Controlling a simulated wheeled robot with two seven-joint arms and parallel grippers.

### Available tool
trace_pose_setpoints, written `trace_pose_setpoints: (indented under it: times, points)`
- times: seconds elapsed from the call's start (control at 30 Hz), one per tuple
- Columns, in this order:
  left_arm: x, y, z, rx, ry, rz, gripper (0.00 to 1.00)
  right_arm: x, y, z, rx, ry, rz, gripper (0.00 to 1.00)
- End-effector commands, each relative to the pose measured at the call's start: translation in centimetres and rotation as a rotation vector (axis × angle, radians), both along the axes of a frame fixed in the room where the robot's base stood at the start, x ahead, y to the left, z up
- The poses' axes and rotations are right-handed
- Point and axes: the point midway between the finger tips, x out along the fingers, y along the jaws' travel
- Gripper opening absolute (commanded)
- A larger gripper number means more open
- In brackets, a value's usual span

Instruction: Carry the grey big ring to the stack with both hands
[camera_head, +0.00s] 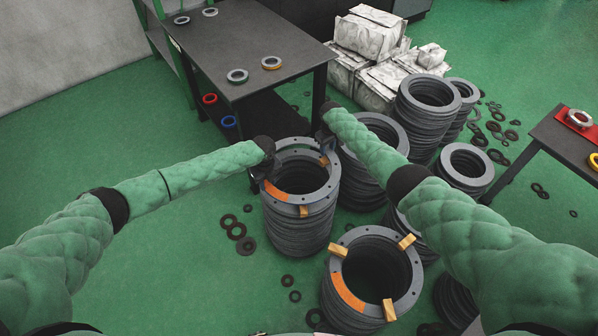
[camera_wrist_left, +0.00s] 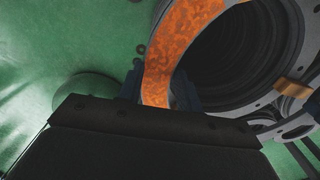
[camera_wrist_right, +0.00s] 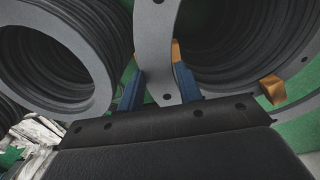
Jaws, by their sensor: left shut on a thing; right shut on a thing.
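The grey big ring (camera_head: 318,193), with an orange patch on its left, is level above the back middle stack (camera_head: 300,232) of dark rings. My left gripper (camera_head: 262,167) is shut on its left side; in the left wrist view the fingers (camera_wrist_left: 158,92) straddle the orange part (camera_wrist_left: 190,25). My right gripper (camera_head: 325,137) is shut on its far right side; the right wrist view shows the grey rim (camera_wrist_right: 155,40) between blue fingers (camera_wrist_right: 158,88). Wooden blocks (camera_head: 303,211) show at the stack under the ring. I cannot tell whether the ring touches them.
A nearer stack (camera_head: 345,318) has an orange-patched top ring and wooden blocks. More ring stacks (camera_head: 430,92) stand to the right and behind. A dark table (camera_head: 235,45) is at back left, another (camera_head: 570,145) at right.

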Motion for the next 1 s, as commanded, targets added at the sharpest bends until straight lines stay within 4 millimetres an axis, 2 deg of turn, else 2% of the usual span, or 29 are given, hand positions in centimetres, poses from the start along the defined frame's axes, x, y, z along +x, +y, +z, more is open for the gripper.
trace_pose_setpoints:
  times: [0.03, 0.23, 1.0]
  points:
    - [0.18, -0.03, 0.86, -0.002, -0.003, 0.0, 0.0, 0.16, 0.0, 0.87, 0.0, -0.002, 0.0, 0.0]
    - [0.17, -0.03, 1.39, -0.002, -0.003, 0.001, 0.0, 0.15, 0.0, 1.39, 0.0, -0.002, 0.0, 0.0]
    - [0.17, -0.01, 1.06, 0.0, -0.003, 0.001, 0.0, 0.16, -0.01, 1.06, 0.0, -0.002, 0.0, 0.0]
